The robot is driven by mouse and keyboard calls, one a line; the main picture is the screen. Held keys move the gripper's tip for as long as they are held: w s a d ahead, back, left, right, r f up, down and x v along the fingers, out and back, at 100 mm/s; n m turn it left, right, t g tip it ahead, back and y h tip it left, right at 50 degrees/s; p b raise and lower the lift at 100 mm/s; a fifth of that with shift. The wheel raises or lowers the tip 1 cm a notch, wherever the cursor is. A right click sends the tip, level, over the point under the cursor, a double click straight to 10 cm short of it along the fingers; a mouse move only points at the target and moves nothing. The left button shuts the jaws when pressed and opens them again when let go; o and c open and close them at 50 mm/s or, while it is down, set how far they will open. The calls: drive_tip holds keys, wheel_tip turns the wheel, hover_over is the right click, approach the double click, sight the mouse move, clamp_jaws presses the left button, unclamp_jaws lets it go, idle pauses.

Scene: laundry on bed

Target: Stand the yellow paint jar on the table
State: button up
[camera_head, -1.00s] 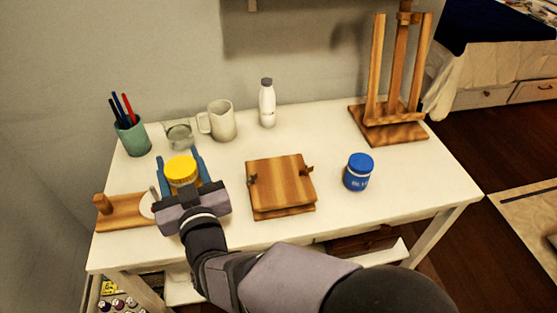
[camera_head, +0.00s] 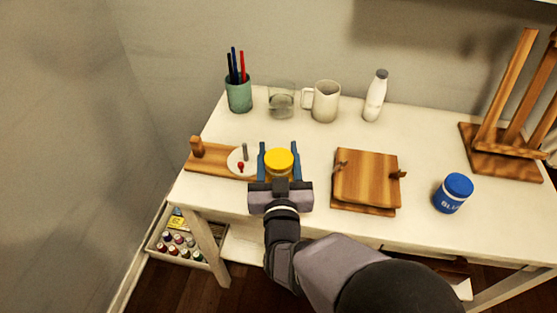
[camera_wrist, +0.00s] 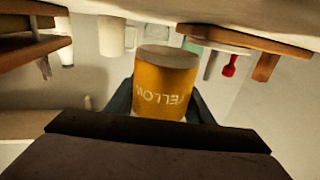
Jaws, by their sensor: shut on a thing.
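The yellow paint jar (camera_head: 279,161) is held between the blue fingers of my gripper (camera_head: 278,152), which is shut on it. Its yellow lid faces up in the head view. In the wrist view the jar (camera_wrist: 163,88) has its YELLOW label upside down, as the whole picture is inverted, so the jar looks upright. It is over the white table (camera_head: 420,130), between the peg board and the wooden press. Whether its base touches the table I cannot tell; the gripper hides the lower part in the head view.
Left of the jar is a wooden peg board (camera_head: 200,158) with a white plate (camera_head: 237,158). A wooden press (camera_head: 366,180) is right, then a blue jar (camera_head: 453,194). A pen cup (camera_head: 239,96), glass (camera_head: 281,99), mug (camera_head: 325,102) and bottle (camera_head: 375,96) stand behind.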

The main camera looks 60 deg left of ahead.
drive_tip(key=shift+f, duration=1.25)
drive_tip(key=shift+f, duration=0.15)
drive_tip(key=o, duration=1.2)
drive_tip(key=shift+f, duration=0.1)
drive_tip(key=shift+r, duration=0.3)
drive_tip(key=v, duration=1.2)
drive_tip(key=shift+f+b, duration=0.15)
drive_tip(key=shift+b, duration=0.2)
